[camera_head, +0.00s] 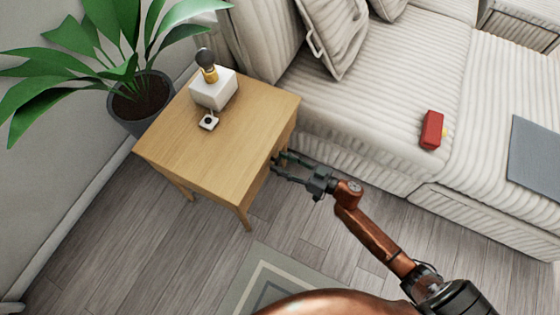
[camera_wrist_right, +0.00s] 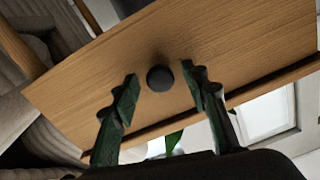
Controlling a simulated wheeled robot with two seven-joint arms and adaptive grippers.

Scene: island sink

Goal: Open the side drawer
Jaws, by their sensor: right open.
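The wooden side table (camera_head: 215,135) stands beside the sofa. Its drawer front (camera_wrist_right: 215,55) fills much of the right wrist view, with a round black knob (camera_wrist_right: 160,78) on it. The drawer front is hidden from the head view. My right gripper (camera_head: 278,166) is at the side of the table that faces right. In the right wrist view its two fingers (camera_wrist_right: 158,90) are open, one on each side of the knob, with gaps between them and the knob. I cannot tell how far the fingertips are from the drawer front. My left gripper is not in view.
A white lamp-like object (camera_head: 213,88) and a small white item (camera_head: 208,122) sit on the tabletop. A potted plant (camera_head: 140,100) stands behind. The striped sofa (camera_head: 390,95) is close to my right gripper and holds a red item (camera_head: 431,130). A rug (camera_head: 265,275) lies on the floor.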

